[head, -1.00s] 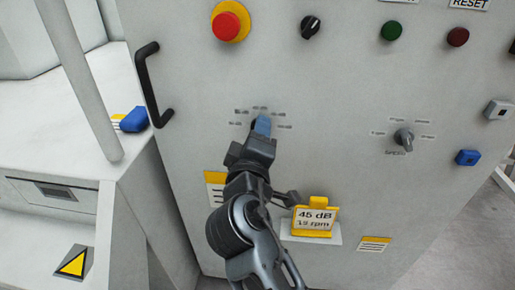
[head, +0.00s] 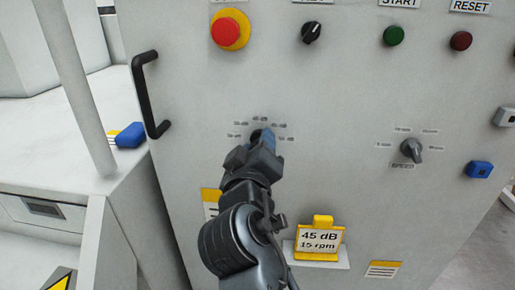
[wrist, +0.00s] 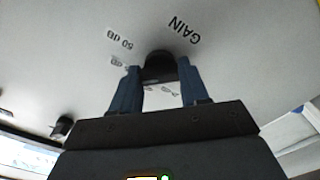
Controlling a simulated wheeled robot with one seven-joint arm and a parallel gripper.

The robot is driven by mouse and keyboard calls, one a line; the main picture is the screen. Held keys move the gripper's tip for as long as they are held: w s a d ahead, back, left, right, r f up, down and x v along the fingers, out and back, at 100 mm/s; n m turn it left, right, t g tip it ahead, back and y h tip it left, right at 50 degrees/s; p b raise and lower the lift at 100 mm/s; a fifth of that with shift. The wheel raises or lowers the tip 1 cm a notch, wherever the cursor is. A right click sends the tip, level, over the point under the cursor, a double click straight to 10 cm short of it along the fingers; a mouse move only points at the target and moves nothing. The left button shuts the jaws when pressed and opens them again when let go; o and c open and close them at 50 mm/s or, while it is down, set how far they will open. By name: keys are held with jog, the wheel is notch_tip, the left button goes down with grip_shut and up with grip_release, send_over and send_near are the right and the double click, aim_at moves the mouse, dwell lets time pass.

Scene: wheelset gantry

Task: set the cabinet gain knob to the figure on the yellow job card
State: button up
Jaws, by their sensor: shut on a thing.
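My gripper (head: 264,140) is at the cabinet front with its blue fingers around the dark gain knob (wrist: 158,66), shut on it. In the wrist view the fingers (wrist: 157,88) stand on either side of the knob. The word GAIN and a "50 dB" label show near the knob. In the head view my gripper hides most of the knob and part of its scale, so I cannot read its setting. The yellow job card (head: 319,240) reads "45 dB" and "15 rpm" and stands on a small ledge low on the cabinet.
The speed knob (head: 411,150) is to the right. A red emergency button (head: 230,30), a black selector (head: 312,33), and green (head: 393,36) and dark red (head: 461,41) buttons line the top. A black handle (head: 147,95) juts out at the left. A blue object (head: 130,135) lies on the left bench.

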jog(key=shift+f, duration=0.1)
jog(key=o, duration=1.1)
jog(key=shift+c, duration=0.2)
jog(key=s, duration=0.7)
jog(key=shift+s, duration=0.4)
jog(key=shift+a, duration=0.1)
